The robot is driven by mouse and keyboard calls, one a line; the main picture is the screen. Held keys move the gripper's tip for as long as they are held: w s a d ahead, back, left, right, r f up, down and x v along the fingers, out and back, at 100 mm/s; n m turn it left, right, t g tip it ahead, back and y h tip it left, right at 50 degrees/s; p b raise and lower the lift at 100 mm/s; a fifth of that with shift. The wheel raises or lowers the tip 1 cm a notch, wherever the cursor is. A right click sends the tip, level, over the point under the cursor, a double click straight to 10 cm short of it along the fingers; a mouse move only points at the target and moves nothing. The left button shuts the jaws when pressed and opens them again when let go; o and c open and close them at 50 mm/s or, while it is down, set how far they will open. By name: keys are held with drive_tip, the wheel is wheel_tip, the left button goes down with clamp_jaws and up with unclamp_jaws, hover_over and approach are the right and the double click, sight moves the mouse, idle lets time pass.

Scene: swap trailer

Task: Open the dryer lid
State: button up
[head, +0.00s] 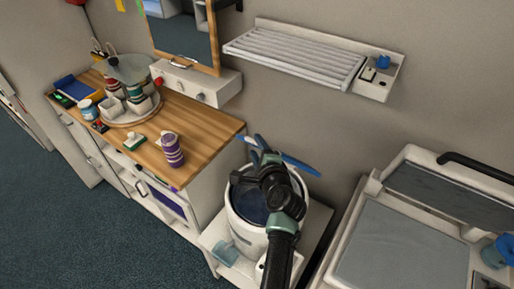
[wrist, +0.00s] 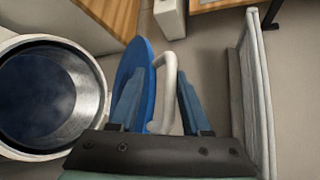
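The dryer (head: 239,216) is a white round tub with a dark blue inside, standing on a low white stand; its open mouth (wrist: 45,95) fills the left of the wrist view. The blue lid (head: 298,165) stands raised at the tub's back edge, seen nearly edge-on. In the wrist view the lid (wrist: 147,55) is upright, with a white loop handle (wrist: 170,75) on one face. My gripper (wrist: 157,88) is open, its blue fingers spread with the handle between them and a visible gap to the right finger. My arm hides part of the tub in the head view.
A wooden counter (head: 205,115) with cups, a tray and a purple container stands left. A slatted wall rack (head: 300,55) hangs above the dryer. A white appliance with a grey top (head: 400,250) stands close on the right. Open floor (head: 90,220) lies front left.

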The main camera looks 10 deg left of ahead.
drive_tip(key=b+v, duration=0.1)
drive_tip(key=v, duration=1.2)
drive_tip(key=shift+b, duration=0.3)
